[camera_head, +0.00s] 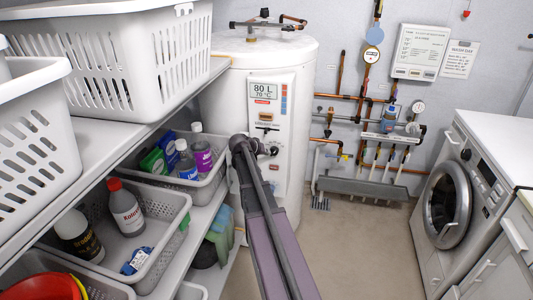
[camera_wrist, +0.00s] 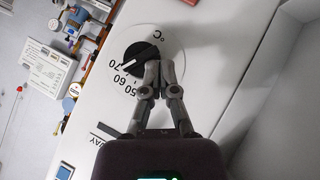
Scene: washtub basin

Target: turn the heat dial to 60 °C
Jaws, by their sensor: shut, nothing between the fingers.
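The heat dial (camera_wrist: 142,60) is a round black knob on the white tank front, in the wrist view. Its white pointer line aims toward the printed marks between 60 and 70; the exact reading is hard to tell. Numbers 50, 60 and 70 show beside it. My gripper (camera_wrist: 164,55) is shut, with its fingertips at the dial's right edge, overlapping it in the picture; contact cannot be told. In the head view the white tank (camera_head: 292,72) stands at the back with a display (camera_head: 263,91) reading 80 L, 70 °C. My arm covers part of its lower front.
A shelf with white baskets (camera_head: 105,60) and grey bins (camera_head: 160,215) of bottles stands close on the left. Copper pipes (camera_head: 366,75) and gauges line the back wall. A washing machine (camera_head: 447,200) stands right. Floor between is clear.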

